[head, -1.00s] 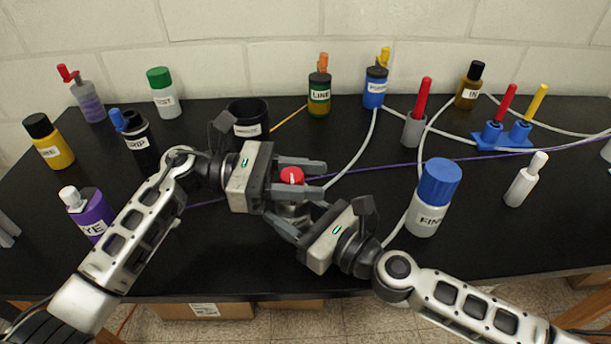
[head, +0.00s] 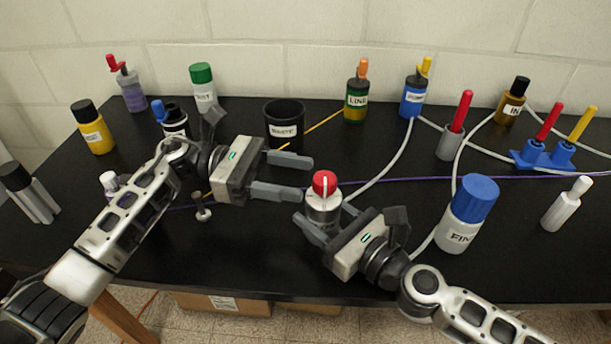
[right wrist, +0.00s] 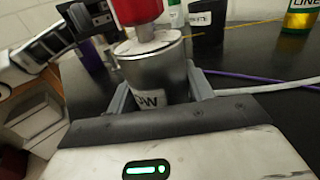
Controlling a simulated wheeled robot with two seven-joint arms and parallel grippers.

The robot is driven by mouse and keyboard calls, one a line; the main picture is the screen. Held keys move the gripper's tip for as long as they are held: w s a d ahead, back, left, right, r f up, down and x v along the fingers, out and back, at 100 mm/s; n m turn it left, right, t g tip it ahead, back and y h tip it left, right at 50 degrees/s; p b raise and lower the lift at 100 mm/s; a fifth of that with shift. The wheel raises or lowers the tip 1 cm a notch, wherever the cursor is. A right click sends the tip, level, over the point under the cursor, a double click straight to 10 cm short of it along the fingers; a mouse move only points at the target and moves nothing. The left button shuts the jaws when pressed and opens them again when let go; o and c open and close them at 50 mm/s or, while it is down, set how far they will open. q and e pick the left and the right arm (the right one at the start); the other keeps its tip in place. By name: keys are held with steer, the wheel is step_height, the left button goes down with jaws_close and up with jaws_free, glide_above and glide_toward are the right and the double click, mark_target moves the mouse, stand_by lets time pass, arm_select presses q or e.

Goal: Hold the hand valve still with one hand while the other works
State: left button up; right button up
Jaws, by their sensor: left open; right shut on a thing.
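The hand valve (head: 324,212) is a short metallic cylinder with a red knob (head: 325,183) on top and a white stripe on the knob. It stands upright at mid-table. My right gripper (head: 326,218) is shut on its body from the front right. The right wrist view shows the valve body (right wrist: 155,75) between both fingers, with a partly hidden label ending in "OW". My left gripper (head: 308,179) is open and empty just left of the knob, its fingers pointing right toward it, apart from it.
A black waste cup (head: 284,128) stands behind my left gripper. A blue-capped white bottle (head: 466,212) stands right of my right gripper. A purple line (head: 400,178) and pale tubes (head: 388,172) cross the table behind the valve. Several bottles line the back.

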steer(key=o, duration=1.1)
steer(key=shift+o, duration=0.2)
